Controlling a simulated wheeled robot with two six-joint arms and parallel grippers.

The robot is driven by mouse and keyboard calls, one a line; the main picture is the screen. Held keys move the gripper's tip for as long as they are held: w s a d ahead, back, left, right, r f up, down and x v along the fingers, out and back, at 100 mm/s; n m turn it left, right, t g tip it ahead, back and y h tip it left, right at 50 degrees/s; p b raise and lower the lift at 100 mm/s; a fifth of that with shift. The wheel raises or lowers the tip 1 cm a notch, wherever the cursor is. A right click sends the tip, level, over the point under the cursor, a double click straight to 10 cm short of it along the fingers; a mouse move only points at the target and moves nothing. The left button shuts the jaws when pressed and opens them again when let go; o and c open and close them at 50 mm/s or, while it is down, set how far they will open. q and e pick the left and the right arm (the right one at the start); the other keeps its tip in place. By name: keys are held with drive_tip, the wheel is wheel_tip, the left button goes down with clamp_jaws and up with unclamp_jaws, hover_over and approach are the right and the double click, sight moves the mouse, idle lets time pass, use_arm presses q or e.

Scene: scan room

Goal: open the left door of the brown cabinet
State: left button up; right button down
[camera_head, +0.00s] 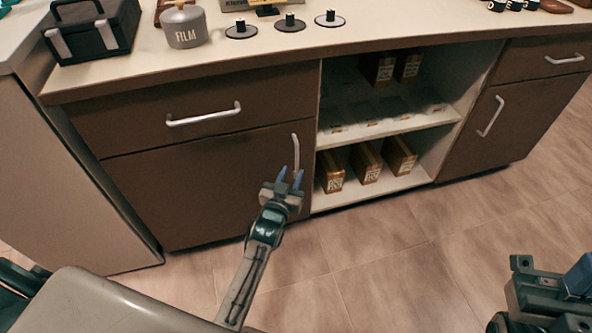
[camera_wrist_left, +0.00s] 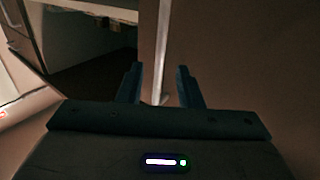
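The brown cabinet's left door (camera_head: 205,185) is shut, below a shut drawer. Its pale vertical handle (camera_head: 295,152) is near the door's right edge. My left gripper (camera_head: 290,178) is at the handle's lower end, with its two blue fingers apart. In the left wrist view the handle (camera_wrist_left: 163,50) runs between the open fingers (camera_wrist_left: 160,85), with a gap on each side; whether the fingertips reach past the bar is hard to tell. My right gripper (camera_head: 555,285) is at the lower right, away from the cabinet, partly cut off; its opening is unclear.
Open shelves (camera_head: 400,130) with brown boxes (camera_head: 367,163) lie right of the door. The right door (camera_head: 505,120) is shut. The countertop holds a film canister (camera_head: 184,27), a dark case (camera_head: 92,30) and reels (camera_head: 290,24). The tiled floor (camera_head: 390,265) in front is clear.

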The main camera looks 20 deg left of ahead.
sight(296, 164)
use_arm(q)
drive_tip(key=shift+w+b, duration=0.5)
drive_tip(key=shift+w, duration=1.45)
clamp_jaws()
